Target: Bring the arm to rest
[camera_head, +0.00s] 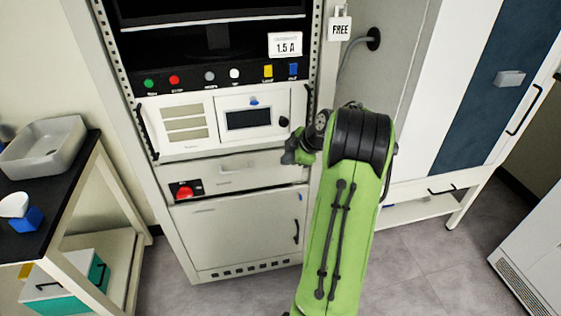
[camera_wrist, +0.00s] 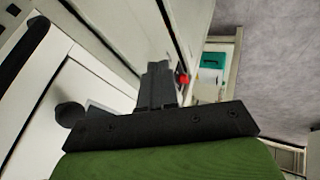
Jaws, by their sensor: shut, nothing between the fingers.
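My arm is the green link with black joints that rises in the middle of the head view, in front of the freeze dryer cabinet (camera_head: 240,222). In the wrist view my gripper (camera_wrist: 158,68) shows as two dark fingers pressed together, shut and empty. The fingers are close to the cabinet's pale front. A red knob (camera_wrist: 183,78) shows just beyond the fingertips, and it also shows on the cabinet front in the head view (camera_head: 184,192). I cannot tell whether the fingers touch anything.
A cart (camera_head: 128,196) with a grey basin (camera_head: 42,148) on top stands at the left. A teal-and-white box (camera_head: 68,284) sits on its lower shelf. A white cabinet with a dark blue panel (camera_head: 485,85) stands at the right.

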